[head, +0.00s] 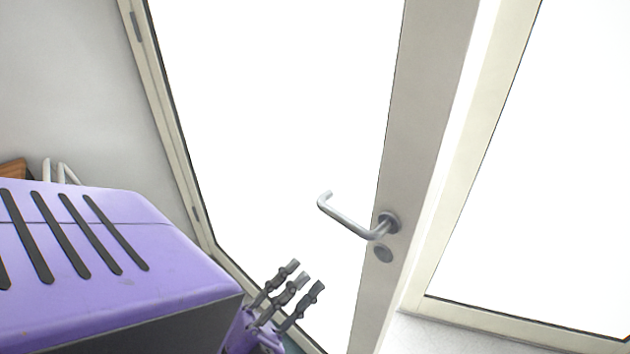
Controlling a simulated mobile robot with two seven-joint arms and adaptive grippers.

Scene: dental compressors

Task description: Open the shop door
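The shop door (424,110) has a grey frame around a bright white pane, with hinges on its left side. A silver lever handle (347,217) sticks out from its right stile, with a round lock plate (383,254) just below. A narrow bright strip runs between the stile and the jamb on the right; it looks like a gap, with the door slightly ajar. My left gripper (304,276) is at the bottom centre, below and left of the handle and apart from it. Its dark fingers point up, spread apart and empty. My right gripper is not in view.
A large purple casing with black slots (95,240) fills the lower left, close beside my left gripper. A fixed bright panel with a cream frame (455,210) stands right of the door. A pale wall (75,80) is on the left.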

